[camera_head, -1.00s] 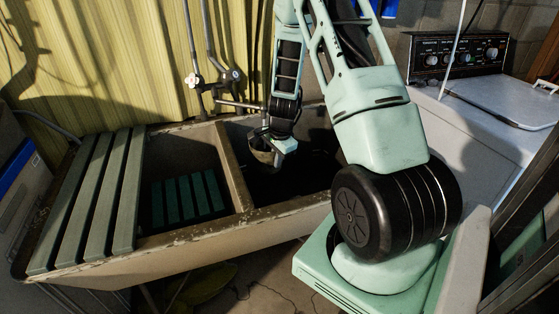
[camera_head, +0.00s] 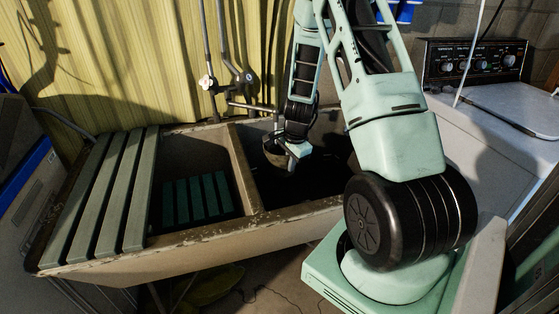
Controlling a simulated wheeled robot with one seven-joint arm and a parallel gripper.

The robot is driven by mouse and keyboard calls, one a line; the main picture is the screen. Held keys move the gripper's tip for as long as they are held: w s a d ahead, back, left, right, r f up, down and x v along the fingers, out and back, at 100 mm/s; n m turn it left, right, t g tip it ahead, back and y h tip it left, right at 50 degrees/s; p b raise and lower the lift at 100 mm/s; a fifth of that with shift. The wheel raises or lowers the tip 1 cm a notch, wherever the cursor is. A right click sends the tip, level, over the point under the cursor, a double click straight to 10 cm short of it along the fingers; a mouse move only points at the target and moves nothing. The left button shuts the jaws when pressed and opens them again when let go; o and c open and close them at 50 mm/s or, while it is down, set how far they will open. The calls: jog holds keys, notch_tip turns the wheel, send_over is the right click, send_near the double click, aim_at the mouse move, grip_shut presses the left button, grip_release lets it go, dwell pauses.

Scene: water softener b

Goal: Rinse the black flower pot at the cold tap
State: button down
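The black flower pot (camera_head: 274,151) is a small dark shape over the right basin of the double sink (camera_head: 238,167). My gripper (camera_head: 291,151) reaches down from above at the pot's right side and appears shut on its rim; the fingertips are small and dark. The pot hangs just below and in front of the tap spout (camera_head: 254,106). Two tap handles stand on the pipes behind the sink: a pale one (camera_head: 207,82) on the left and a darker, bluish one (camera_head: 248,78) on the right. I cannot make out any running water.
Green slats (camera_head: 104,197) cover the left end of the sink, and a smaller slatted piece (camera_head: 197,197) lies in the left basin. A white washing machine (camera_head: 480,130) stands at the right. A yellow-green curtain (camera_head: 120,60) hangs behind. My arm hides part of the right basin.

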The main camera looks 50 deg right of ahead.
dwell(0.4)
jog(key=shift+w+a+p, duration=0.25)
jog(key=shift+w+p, duration=0.05)
jog(key=shift+w, duration=0.2)
jog(key=shift+s+d, duration=0.1)
jog(key=shift+s, duration=0.1)
jog(key=shift+s+d, duration=0.2)
jog(key=shift+s, duration=0.15)
jog(key=s+a+b, duration=0.2)
jog(key=s+a, duration=0.1)
jog(key=a, duration=0.4)
jog(key=shift+s, duration=0.4)
dwell(1.4)
jog(key=s+a+r+p, duration=0.2)
jog(key=a+r, duration=0.2)
jog(key=shift+s+a, duration=0.2)
jog(key=shift+a, duration=0.05)
dwell(0.3)
